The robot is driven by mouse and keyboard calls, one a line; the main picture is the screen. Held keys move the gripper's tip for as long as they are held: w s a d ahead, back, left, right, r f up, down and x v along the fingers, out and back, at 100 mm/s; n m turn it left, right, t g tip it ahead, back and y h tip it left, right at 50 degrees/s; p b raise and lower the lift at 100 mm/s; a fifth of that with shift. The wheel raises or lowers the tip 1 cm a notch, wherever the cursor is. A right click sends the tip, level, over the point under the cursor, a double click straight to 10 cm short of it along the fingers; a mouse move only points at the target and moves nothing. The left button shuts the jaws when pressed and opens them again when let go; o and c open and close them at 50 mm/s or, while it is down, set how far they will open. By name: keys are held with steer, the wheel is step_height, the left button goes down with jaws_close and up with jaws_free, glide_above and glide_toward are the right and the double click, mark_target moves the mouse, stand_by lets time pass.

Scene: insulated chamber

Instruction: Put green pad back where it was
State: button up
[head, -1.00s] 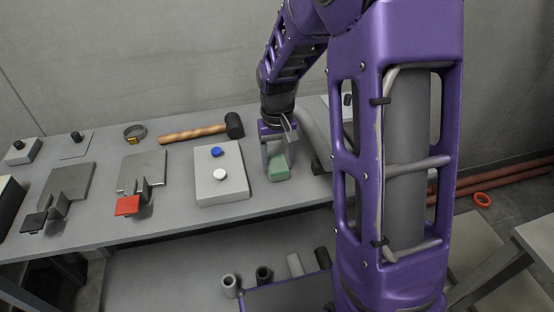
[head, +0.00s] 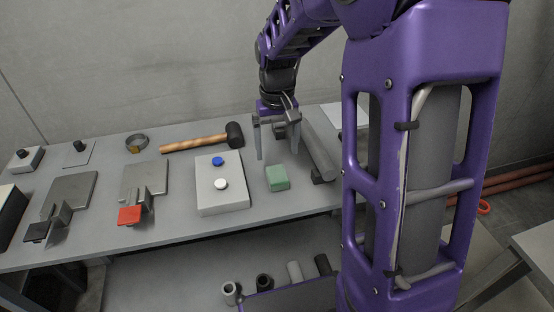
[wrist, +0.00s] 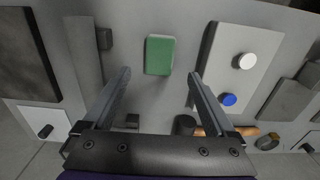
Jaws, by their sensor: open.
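The green pad (head: 277,177) is a small block lying on the grey table, just right of a pale box with a blue and a white knob. It also shows in the wrist view (wrist: 159,55), beyond and between the fingertips. My gripper (head: 279,149) is open and empty. It is raised above and behind the pad, and its fingers do not touch it. In the wrist view the two fingers (wrist: 159,73) are spread wide, with bare table between them.
The pale box (head: 221,184) with knobs stands close left of the pad. A grey cylinder (head: 318,152) lies close on its right. A mallet (head: 205,142) lies behind the box. A red pad (head: 129,215) and metal plates are farther left. Bare table lies in front of the green pad.

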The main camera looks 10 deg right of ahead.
steer(key=shift+r, duration=2.2)
